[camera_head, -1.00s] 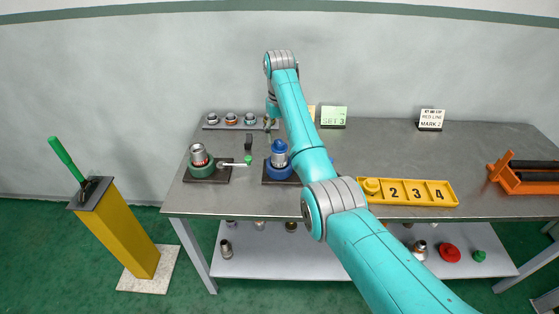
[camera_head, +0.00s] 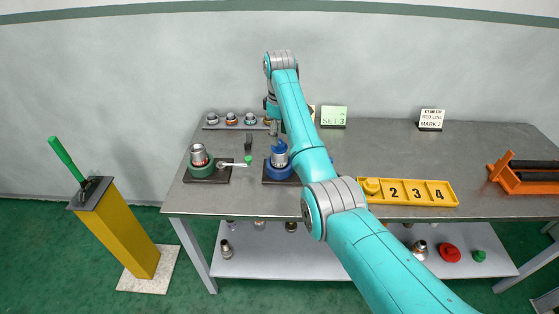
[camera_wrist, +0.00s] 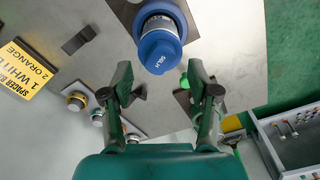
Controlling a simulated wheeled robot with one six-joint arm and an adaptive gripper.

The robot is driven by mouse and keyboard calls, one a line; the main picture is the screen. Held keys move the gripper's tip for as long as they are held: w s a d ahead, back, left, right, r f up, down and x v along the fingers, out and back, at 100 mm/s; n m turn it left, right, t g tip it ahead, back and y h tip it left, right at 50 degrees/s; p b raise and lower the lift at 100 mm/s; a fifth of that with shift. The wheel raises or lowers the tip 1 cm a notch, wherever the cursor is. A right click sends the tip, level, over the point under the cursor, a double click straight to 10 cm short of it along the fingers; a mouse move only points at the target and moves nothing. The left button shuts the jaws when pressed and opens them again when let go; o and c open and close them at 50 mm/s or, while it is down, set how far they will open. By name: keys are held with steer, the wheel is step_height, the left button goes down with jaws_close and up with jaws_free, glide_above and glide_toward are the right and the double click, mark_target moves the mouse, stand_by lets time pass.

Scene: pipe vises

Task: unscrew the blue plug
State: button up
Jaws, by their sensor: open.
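The blue plug (camera_head: 279,146) sits on top of a silver pipe piece held upright in a blue vise (camera_head: 279,172) on the table. In the wrist view the blue plug (camera_wrist: 158,51) shows from above, with small lettering on it. My gripper (camera_wrist: 162,80) is open and empty. Its two green fingers are spread at the lower middle of the wrist view, with the plug beyond their tips and apart from them. In the head view my gripper (camera_head: 273,124) is partly hidden by my arm, just behind the plug.
A rack (camera_head: 236,122) of small fittings lies behind. A yellow numbered tray (camera_head: 420,192) and an orange rack (camera_head: 525,174) are to the right.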

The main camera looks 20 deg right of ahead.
steer(key=shift+f, duration=0.1)
steer(key=shift+f, duration=1)
jaws_close()
steer(key=m, duration=0.7)
steer(key=shift+m, duration=0.3)
steer(key=m, duration=0.6)
steer(key=shift+m, duration=0.3)
